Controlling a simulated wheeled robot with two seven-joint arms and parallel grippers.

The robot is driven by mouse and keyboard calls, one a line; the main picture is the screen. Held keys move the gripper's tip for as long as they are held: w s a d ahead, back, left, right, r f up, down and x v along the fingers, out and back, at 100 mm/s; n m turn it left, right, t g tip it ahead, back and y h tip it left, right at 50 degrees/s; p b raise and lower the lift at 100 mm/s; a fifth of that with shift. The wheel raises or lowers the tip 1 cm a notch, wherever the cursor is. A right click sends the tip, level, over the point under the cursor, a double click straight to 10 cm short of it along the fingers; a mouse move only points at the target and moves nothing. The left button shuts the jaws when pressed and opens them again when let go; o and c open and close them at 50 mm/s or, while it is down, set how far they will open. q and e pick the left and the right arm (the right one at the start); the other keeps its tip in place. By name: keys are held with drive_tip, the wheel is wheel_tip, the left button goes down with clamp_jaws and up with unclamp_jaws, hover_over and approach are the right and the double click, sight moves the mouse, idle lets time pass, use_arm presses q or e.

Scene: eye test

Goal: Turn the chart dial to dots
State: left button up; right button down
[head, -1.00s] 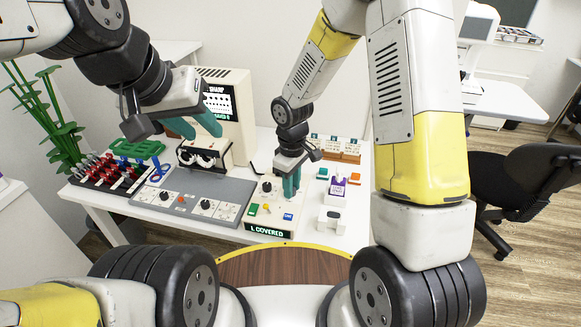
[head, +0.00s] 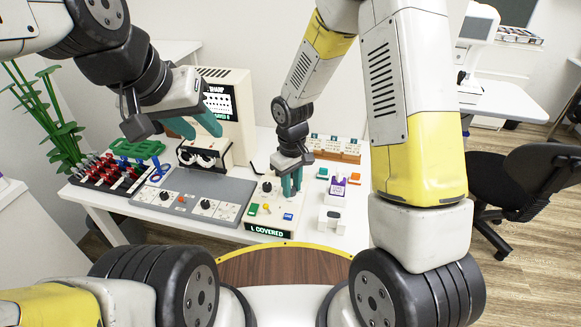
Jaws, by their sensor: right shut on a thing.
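The cream chart cabinet (head: 232,108) behind shows a black screen reading "SHARP" above a white chart. My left gripper (head: 195,126) is open and empty, above and in front of the cabinet. My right gripper (head: 291,187) is shut on a small part at the cream control box (head: 250,222); its fingers hide that part. The box's display reads "L COVERED".
A rack of red-and-white pieces (head: 108,172) and green frames (head: 138,150) stand left. A purple-and-white item (head: 338,187) and small cards (head: 335,147) lie right. A black chair (head: 525,190) stands beyond.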

sight(292, 189)
drive_tip(key=c, duration=1.2)
unclamp_jaws()
drive_tip(key=shift+o, duration=0.2)
drive_tip(key=shift+r, duration=3.95)
